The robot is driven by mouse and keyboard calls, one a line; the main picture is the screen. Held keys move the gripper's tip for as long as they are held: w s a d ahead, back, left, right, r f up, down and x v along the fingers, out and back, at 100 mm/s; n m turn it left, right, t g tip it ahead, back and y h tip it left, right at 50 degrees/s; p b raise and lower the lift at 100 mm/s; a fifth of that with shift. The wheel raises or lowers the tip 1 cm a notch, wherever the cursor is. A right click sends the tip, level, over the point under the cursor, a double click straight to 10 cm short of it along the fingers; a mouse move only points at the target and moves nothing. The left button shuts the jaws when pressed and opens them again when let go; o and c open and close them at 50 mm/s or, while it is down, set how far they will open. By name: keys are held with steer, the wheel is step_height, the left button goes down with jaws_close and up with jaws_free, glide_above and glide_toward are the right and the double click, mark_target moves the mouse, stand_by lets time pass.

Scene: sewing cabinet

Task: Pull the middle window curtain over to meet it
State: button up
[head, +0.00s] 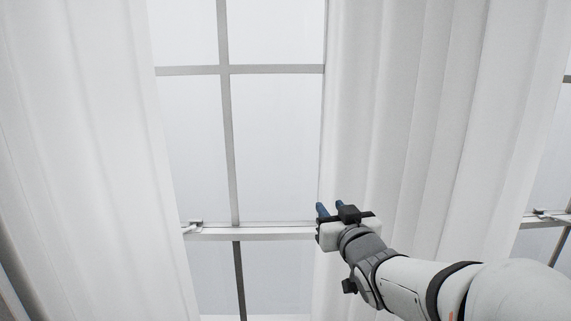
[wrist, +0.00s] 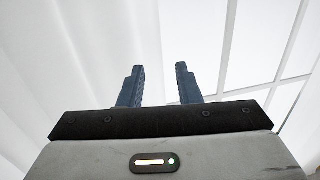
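A long white curtain (head: 425,110) hangs in folds on the right of the head view. A second white curtain (head: 75,140) hangs on the left, with bare window between the two. I cannot tell for certain which one is the middle curtain. My gripper (head: 329,208) is in front of the left edge of the right-hand curtain. In the wrist view its two blue fingers (wrist: 160,68) stand apart with a clear gap. White cloth (wrist: 75,50) fills the left and middle of that view. I cannot tell whether any cloth lies between the fingers.
The window (head: 275,140) has grey glazing bars and a horizontal frame rail (head: 260,232). A small latch (head: 192,226) sits on the rail by the left curtain. Another latch (head: 541,213) shows at the far right. The space in front of the bare window is clear.

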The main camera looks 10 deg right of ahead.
mark_target(320, 191)
steer(key=w, duration=0.2)
steer(key=w+p, duration=0.1)
steer(key=w, duration=0.2)
steer(key=w+a+r, duration=0.1)
steer(key=w, duration=0.1)
steer(key=shift+w+a+r+p, duration=0.1)
steer(key=shift+w+p, duration=0.25)
steer(key=shift+p, duration=0.05)
steer(key=shift+c, duration=0.4)
jaws_close()
